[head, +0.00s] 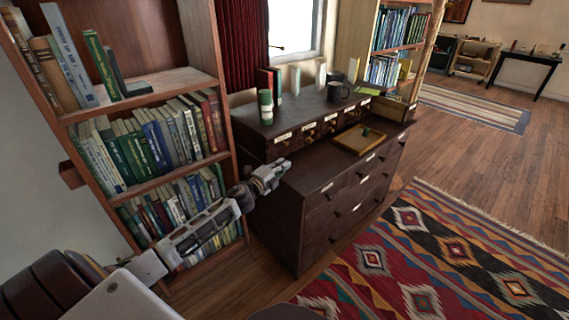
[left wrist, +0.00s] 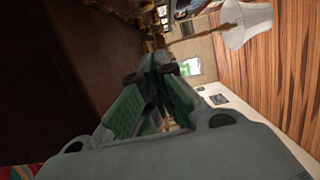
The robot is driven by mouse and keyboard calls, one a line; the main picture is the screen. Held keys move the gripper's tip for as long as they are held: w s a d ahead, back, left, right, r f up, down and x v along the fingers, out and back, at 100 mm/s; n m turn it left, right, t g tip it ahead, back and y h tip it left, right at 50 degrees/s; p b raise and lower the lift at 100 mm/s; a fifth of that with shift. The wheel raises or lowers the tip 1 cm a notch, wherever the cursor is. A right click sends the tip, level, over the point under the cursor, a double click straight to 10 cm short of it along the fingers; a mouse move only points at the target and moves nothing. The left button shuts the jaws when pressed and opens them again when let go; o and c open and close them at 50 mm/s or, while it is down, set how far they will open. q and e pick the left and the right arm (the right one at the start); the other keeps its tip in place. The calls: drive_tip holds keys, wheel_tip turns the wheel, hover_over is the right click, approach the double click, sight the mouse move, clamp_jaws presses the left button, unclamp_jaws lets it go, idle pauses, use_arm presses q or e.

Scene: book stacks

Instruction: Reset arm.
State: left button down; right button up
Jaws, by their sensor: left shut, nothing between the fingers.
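My left arm comes in from the lower left of the head view, stretched toward the dresser. My left gripper (head: 268,177) is beside the near left corner of the dark wooden dresser (head: 315,215), in front of the bookcase. It is shut and empty. In the left wrist view the two green-padded fingers (left wrist: 157,88) come together at their tips with nothing between them. I cannot tell whether the gripper touches the dresser. My right gripper is not in view.
A bookcase (head: 155,184) full of books stands at the left. On the dresser are a green cylinder (head: 266,107), a dark mug (head: 338,91) and a shallow wooden tray (head: 360,139). A patterned rug (head: 425,260) covers the floor at right, which is free of obstacles.

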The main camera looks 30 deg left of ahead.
use_arm(q)
drive_tip(key=shift+s, duration=0.25)
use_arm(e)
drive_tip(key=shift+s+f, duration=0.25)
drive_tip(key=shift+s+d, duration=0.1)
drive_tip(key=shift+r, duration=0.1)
